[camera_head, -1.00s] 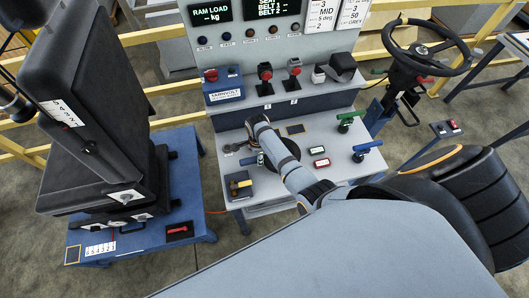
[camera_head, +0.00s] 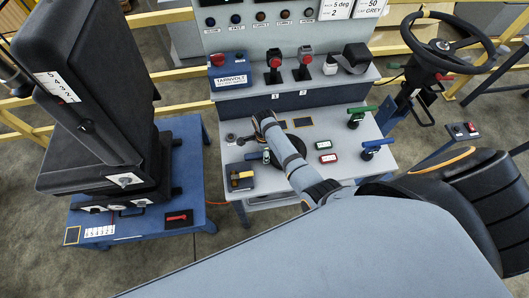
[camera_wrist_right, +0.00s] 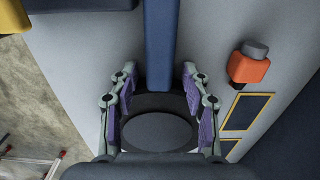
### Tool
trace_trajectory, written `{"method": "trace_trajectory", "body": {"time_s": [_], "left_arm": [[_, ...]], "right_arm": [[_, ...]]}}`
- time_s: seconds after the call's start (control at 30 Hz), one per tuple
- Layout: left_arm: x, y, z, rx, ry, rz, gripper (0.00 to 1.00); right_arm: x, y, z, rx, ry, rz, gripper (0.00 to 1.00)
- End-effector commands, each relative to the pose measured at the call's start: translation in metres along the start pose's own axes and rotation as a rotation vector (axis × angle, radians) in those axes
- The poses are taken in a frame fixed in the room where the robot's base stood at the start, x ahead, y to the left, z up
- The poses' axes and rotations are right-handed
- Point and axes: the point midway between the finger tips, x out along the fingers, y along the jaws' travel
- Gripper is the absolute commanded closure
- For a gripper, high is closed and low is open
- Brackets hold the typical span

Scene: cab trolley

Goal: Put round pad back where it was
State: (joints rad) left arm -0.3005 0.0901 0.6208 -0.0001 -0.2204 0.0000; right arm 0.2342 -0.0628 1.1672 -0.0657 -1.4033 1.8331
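The round pad looks like a dark disc (camera_head: 294,147) on the grey console top, partly behind my right forearm. In the right wrist view a dark round disc (camera_wrist_right: 157,135) lies low in the picture, inside a wider dark ring. My right gripper (camera_wrist_right: 160,85) has its purple-padded fingers spread on both sides of a blue bar (camera_wrist_right: 161,40), which runs up from the disc. Gaps show beside the bar; I see no clear grip on the disc. In the head view the right gripper is mostly hidden by its arm. My left gripper is not in view.
An orange knob with a grey cap (camera_wrist_right: 249,64) and yellow-outlined rectangles (camera_wrist_right: 246,111) lie right of the gripper. A yellow-and-dark block (camera_head: 240,177) stands left on the console. Blue (camera_head: 379,144) and green (camera_head: 361,110) levers stand right. A blue table (camera_head: 185,180) with black boxes is left.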

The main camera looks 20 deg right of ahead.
Motion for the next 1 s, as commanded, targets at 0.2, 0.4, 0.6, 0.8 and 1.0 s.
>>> {"method": "trace_trajectory", "body": {"time_s": [0.2, 0.4, 0.6, 0.8, 1.0], "left_arm": [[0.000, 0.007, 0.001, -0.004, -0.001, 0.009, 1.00], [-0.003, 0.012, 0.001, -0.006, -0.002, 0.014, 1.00], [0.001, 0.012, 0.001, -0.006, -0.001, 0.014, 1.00], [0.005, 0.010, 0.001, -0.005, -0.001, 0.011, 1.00], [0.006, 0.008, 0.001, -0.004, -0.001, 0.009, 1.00]], "right_arm": [[-0.001, 0.000, 0.000, 0.000, 0.000, 0.000, 0.52], [-0.025, -0.001, 0.001, 0.000, -0.002, -0.004, 0.52], [-0.074, -0.001, 0.001, 0.000, -0.003, -0.005, 0.52], [-0.111, -0.001, 0.001, 0.000, -0.001, -0.002, 0.52], [-0.123, 0.000, 0.000, 0.000, 0.000, 0.000, 0.52]]}}
